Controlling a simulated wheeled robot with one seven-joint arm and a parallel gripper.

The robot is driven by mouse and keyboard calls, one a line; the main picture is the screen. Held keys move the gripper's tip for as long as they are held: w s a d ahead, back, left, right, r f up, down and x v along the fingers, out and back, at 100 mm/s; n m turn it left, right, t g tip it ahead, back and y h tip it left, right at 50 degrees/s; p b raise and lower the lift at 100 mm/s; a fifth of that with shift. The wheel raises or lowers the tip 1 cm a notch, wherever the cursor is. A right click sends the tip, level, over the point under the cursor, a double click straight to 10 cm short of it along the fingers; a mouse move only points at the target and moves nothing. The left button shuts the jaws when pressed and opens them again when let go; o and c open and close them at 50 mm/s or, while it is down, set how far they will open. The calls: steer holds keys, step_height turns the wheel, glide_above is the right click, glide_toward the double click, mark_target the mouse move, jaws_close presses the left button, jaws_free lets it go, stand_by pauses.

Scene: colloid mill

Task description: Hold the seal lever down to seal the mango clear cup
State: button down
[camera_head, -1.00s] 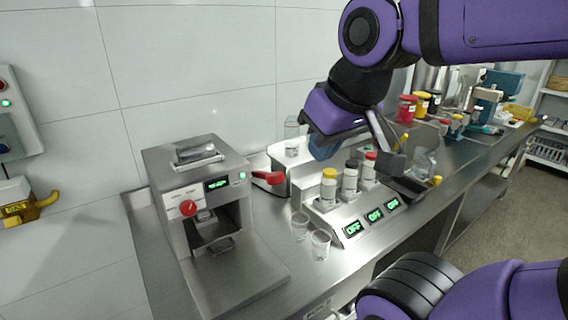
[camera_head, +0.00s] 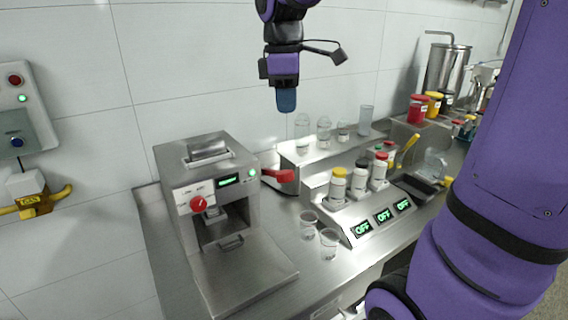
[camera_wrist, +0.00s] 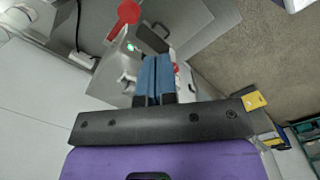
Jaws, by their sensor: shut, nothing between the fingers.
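The sealing machine (camera_head: 207,168) is a steel box with a red knob, a green display and an open bay at the left of the counter. Its seal lever (camera_head: 278,176) has a red grip and sticks out from the right side, roughly level. The lever's red end also shows at the top of the wrist view (camera_wrist: 128,12). My gripper (camera_head: 286,100) is shut and empty, pointing down above the lever and apart from it. Its blue fingers show together in the wrist view (camera_wrist: 155,70). I cannot tell which cup is the mango one, and the bay's inside is dark and unclear.
Two clear cups (camera_head: 308,223) (camera_head: 329,243) stand on the counter right of the machine. A dispenser with capped bottles (camera_head: 338,187) and lit displays stands beyond them. Clear vessels (camera_head: 324,130) stand on a shelf behind. A white wall (camera_head: 190,70) runs along the back.

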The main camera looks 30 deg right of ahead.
mark_target(286, 172)
steer(key=w+d+f+n+g, duration=0.1)
steer(key=w+d+f+n, duration=0.1)
steer(key=w, duration=0.4)
steer(key=w+d+f+n+g, duration=0.2)
steer(key=w+f+n, duration=0.1)
steer(key=w+n, duration=0.2)
steer(key=shift+w+f+g+y, duration=0.15)
steer(key=shift+w+g+y, duration=0.15)
steer(key=shift+w, duration=0.1)
steer(key=shift+d, duration=0.1)
steer(key=x, duration=1.4)
steer(key=shift+f, duration=0.15)
